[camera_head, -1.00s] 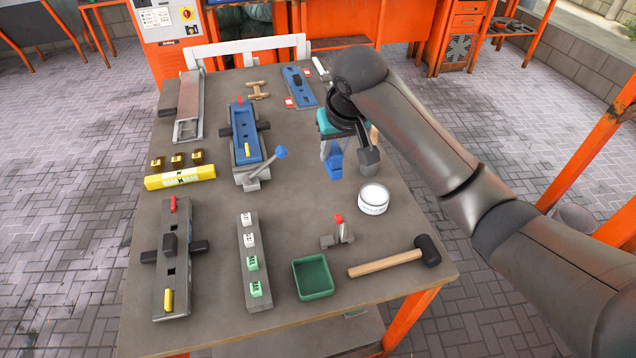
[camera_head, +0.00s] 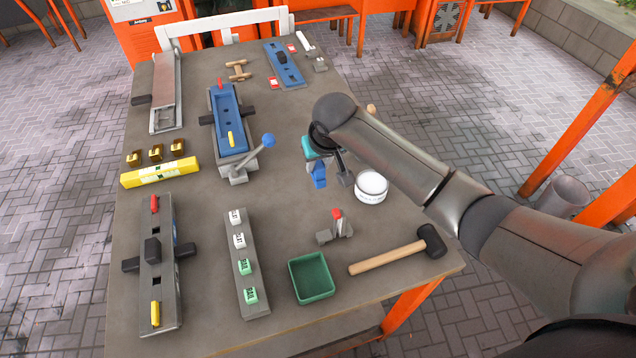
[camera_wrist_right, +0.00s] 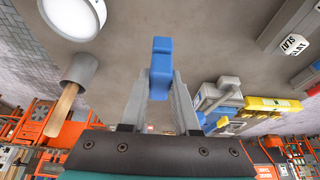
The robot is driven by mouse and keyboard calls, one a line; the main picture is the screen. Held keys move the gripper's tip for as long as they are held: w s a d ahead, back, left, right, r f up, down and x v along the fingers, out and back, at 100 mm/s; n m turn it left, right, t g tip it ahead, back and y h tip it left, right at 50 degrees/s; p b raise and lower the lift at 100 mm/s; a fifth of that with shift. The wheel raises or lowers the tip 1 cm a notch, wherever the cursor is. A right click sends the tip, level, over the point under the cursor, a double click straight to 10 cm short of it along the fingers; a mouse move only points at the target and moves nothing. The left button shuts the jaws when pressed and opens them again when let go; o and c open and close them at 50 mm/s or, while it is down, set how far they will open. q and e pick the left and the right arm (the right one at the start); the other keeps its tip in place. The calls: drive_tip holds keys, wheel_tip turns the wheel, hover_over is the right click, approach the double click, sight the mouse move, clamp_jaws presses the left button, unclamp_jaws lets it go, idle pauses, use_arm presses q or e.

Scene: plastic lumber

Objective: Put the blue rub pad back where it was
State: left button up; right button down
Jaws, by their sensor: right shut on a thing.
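The blue rub pad (camera_head: 319,174) is in my right gripper (camera_head: 322,168), above the right half of the table. In the right wrist view the rub pad (camera_wrist_right: 160,70) stands between the two grey fingers (camera_wrist_right: 160,95), which are shut on it. My own wrist hides part of the gripper in the head view. Whether the pad touches the tabletop is hard to tell. My left gripper is not in view.
A blue vise-like fixture (camera_head: 231,125) with a blue-knobbed lever stands to the left. A green tray (camera_head: 311,277) and a mallet (camera_head: 400,252) lie in front.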

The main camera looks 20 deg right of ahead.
sight(318, 182)
drive_tip(key=shift+f, duration=0.95)
wheel_tip(318, 182, down, 4)
drive_tip(key=shift+r+b, duration=0.25)
drive_tip(key=shift+b, duration=0.25)
drive_tip(key=shift+f, duration=0.45)
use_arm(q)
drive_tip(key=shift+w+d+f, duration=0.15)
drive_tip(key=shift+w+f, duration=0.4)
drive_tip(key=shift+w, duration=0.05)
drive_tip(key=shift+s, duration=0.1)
use_arm(e)
drive_tip(key=shift+f, duration=0.1)
drive_tip(key=c, duration=0.7)
unclamp_jaws()
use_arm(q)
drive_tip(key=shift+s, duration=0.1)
use_arm(e)
drive_tip(key=shift+o, duration=0.2)
